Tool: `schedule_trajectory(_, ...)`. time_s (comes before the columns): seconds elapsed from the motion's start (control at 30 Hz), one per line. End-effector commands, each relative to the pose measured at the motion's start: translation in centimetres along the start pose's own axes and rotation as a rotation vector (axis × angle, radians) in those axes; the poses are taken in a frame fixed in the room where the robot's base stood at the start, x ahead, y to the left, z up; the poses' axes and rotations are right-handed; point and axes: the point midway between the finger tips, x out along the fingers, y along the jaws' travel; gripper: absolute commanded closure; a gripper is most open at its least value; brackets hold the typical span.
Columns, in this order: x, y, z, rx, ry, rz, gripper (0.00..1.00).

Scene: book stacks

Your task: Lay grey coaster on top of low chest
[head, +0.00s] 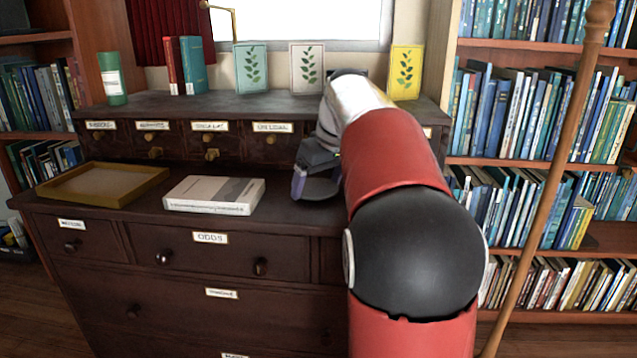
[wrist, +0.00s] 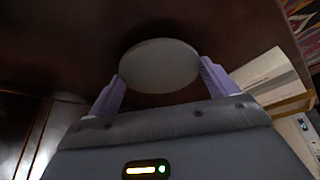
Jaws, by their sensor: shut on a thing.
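The grey coaster (wrist: 158,66) is a flat round disc in the wrist view. My gripper (wrist: 160,80) is shut on it, with a pale purple finger at each side. In the head view my gripper (head: 304,184) is low over the right part of the low chest (head: 120,204), a dark wooden chest with labelled drawers.
A white book (head: 213,194) and a yellowish tray (head: 58,187) lie on the chest top, left of my gripper. A raised row of small drawers (head: 180,144) stands behind. A wooden pole (head: 550,180) leans at right, before bookshelves.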

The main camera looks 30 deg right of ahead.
Motion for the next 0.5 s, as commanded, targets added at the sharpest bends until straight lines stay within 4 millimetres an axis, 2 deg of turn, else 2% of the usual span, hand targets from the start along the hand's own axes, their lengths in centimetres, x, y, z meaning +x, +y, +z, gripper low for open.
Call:
schedule_trajectory(0.17, 0.33, 0.0, 0.14, 0.0, 0.0, 0.0, 0.37)
schedule_trajectory(0.2, 0.24, 0.0, 0.1, 0.0, 0.0, 0.0, 0.11)
schedule_trajectory(0.3, 0.22, 0.0, 0.09, 0.0, 0.0, 0.0, 0.0)
schedule_trajectory(0.5, 0.17, 0.0, 0.07, 0.0, 0.0, 0.0, 0.0)
